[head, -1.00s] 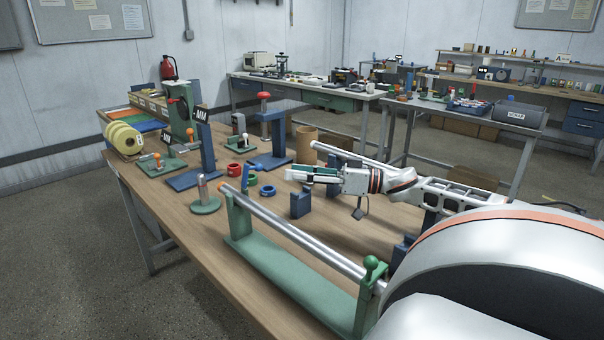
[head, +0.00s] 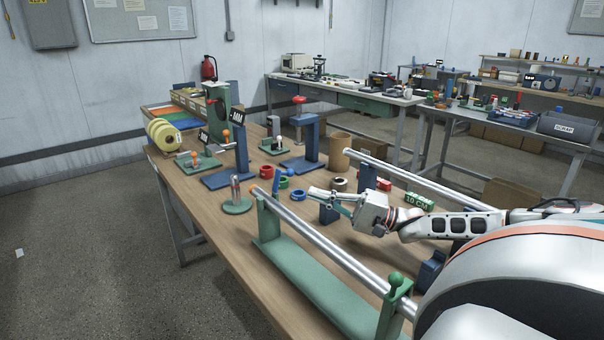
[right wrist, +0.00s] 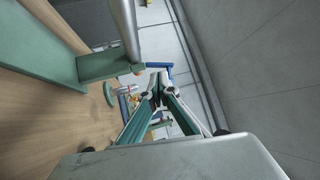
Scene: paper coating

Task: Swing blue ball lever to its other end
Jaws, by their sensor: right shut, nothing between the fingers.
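No lever with a clear blue ball can be made out. A small tilted blue piece (head: 277,181) stands among colored rings in the head view; whether it is the lever I cannot tell. My right gripper (head: 312,191) is shut and empty, its fingertips above the table a little right of that piece, near a blue block (head: 328,213). In the right wrist view its fingers (right wrist: 158,82) converge to a point, with a blue bar (right wrist: 160,66) just beyond the tips; contact is unclear. My left gripper is out of view.
A long metal rod on a green stand (head: 310,280) runs along the near table edge. A second rod (head: 400,175) lies behind my right arm. Orange-ball levers (head: 225,134), a blue post stand (head: 303,145) and a cardboard cylinder (head: 340,152) stand farther back.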

